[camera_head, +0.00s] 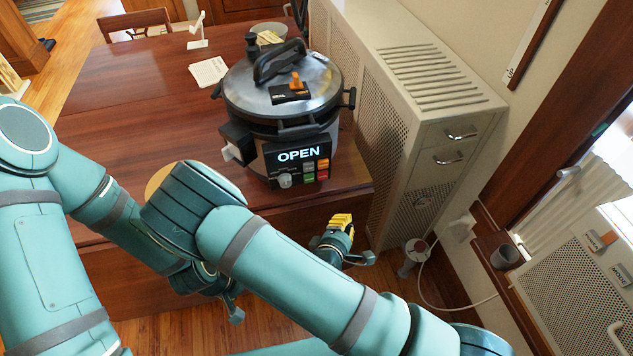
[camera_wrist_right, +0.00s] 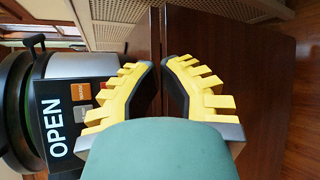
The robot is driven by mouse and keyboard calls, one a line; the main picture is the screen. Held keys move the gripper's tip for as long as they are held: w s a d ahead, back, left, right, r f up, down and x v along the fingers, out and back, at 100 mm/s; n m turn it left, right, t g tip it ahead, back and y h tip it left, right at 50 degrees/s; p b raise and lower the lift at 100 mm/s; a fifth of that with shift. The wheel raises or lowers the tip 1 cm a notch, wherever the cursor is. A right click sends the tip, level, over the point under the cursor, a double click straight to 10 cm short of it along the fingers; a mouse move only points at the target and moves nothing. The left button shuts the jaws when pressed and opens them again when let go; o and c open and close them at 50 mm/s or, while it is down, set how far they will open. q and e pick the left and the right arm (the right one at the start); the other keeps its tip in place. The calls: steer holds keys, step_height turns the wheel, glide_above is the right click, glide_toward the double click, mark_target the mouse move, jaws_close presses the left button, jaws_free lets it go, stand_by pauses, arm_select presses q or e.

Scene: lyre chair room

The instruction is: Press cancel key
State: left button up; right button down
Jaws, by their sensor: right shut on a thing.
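A silver pressure cooker (camera_head: 284,90) with a black lid handle stands at the table's near right corner. Its black front panel (camera_head: 268,154) shows OPEN; the panel also appears sideways in the right wrist view (camera_wrist_right: 62,150). It has an orange key (camera_head: 323,164), a grey key (camera_head: 308,167), a red key (camera_head: 323,175) and a green key (camera_head: 309,178). My right gripper (camera_head: 340,222) is low, in front of the table edge, below and right of the panel. Its yellow fingers are close together; nothing held can be made out. My left gripper (camera_head: 235,314) is mostly hidden behind the arms.
The wooden table (camera_head: 130,100) holds a stack of paper (camera_head: 208,71), a white stand (camera_head: 197,38) and a plate (camera_head: 268,33). A perforated beige cabinet (camera_head: 415,120) stands close to the cooker's right. My arms cover the table's near left side.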

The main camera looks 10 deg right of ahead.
mark_target(323, 175)
steer(key=shift+w+a+r+n+t, duration=0.25)
steer(key=shift+r+n+t, duration=0.2)
steer(key=shift+r, duration=0.2)
steer(key=shift+w+a+r+n+t, duration=0.2)
steer(key=shift+r+n+t, duration=0.2)
steer(key=shift+r, duration=0.2)
steer(key=shift+w, duration=0.1)
steer(key=w, duration=0.8)
steer(key=shift+w+a+b, duration=0.25)
steer(key=shift+w+b, duration=0.05)
steer(key=shift+b, duration=0.1)
steer(key=shift+w, duration=0.1)
stand_by(0.4)
steer(key=shift+w, duration=0.35)
steer(key=shift+w, duration=0.4)
stand_by(0.7)
steer(key=shift+s, duration=0.85)
